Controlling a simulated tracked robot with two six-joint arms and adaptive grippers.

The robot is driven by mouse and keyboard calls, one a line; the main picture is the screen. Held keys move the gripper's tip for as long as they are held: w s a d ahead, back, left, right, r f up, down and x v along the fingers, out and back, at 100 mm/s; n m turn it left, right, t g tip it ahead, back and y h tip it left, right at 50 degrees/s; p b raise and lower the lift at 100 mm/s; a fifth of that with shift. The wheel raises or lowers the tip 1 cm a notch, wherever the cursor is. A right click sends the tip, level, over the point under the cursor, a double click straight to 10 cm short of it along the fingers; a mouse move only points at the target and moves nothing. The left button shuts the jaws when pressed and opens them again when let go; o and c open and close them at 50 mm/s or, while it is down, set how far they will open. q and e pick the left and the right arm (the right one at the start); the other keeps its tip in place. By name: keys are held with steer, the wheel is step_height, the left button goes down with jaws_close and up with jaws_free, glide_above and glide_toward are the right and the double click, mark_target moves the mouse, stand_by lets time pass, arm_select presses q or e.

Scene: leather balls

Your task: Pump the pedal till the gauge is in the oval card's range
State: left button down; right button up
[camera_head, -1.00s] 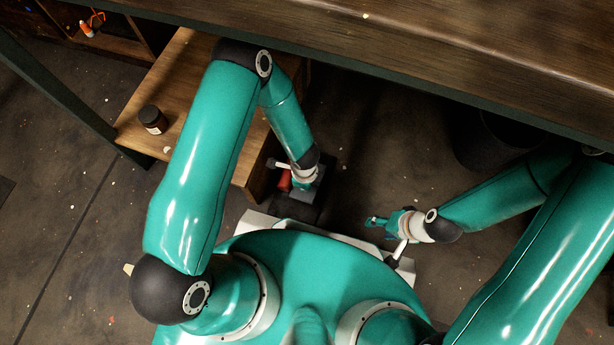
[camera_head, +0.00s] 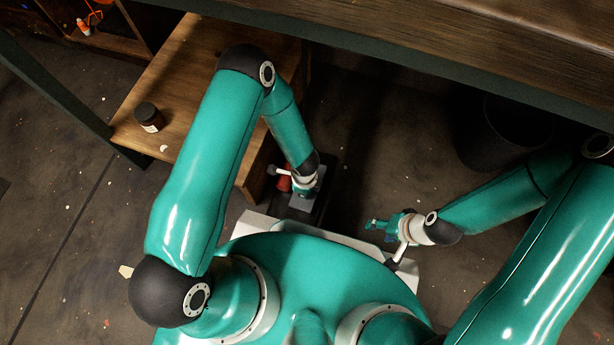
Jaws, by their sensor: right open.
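The pedal (camera_head: 303,201) is a grey plate on a dark base on the floor, with a red part (camera_head: 284,184) beside it. My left gripper (camera_head: 306,192) points down at the pedal; its fingers are mostly hidden by my own wrist, so its opening and any contact cannot be told. My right gripper (camera_head: 372,224) is open and empty above the floor, to the right of the pedal and apart from it. I see neither the gauge nor the oval card in this view.
A wooden bench (camera_head: 540,45) overhangs the upper right. A low wooden platform (camera_head: 185,85) stands left of the pedal, with a dark jar (camera_head: 149,117) on it. A dark bin (camera_head: 500,130) stands under the bench. Floor between pedal and bin is clear.

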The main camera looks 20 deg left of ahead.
arm_select(q)
steer(key=shift+w, duration=0.3)
steer(key=shift+s+r+p, duration=0.15)
steer(key=shift+r+p, duration=1.15)
steer(key=shift+r, duration=1.1)
steer(key=shift+f, duration=0.1)
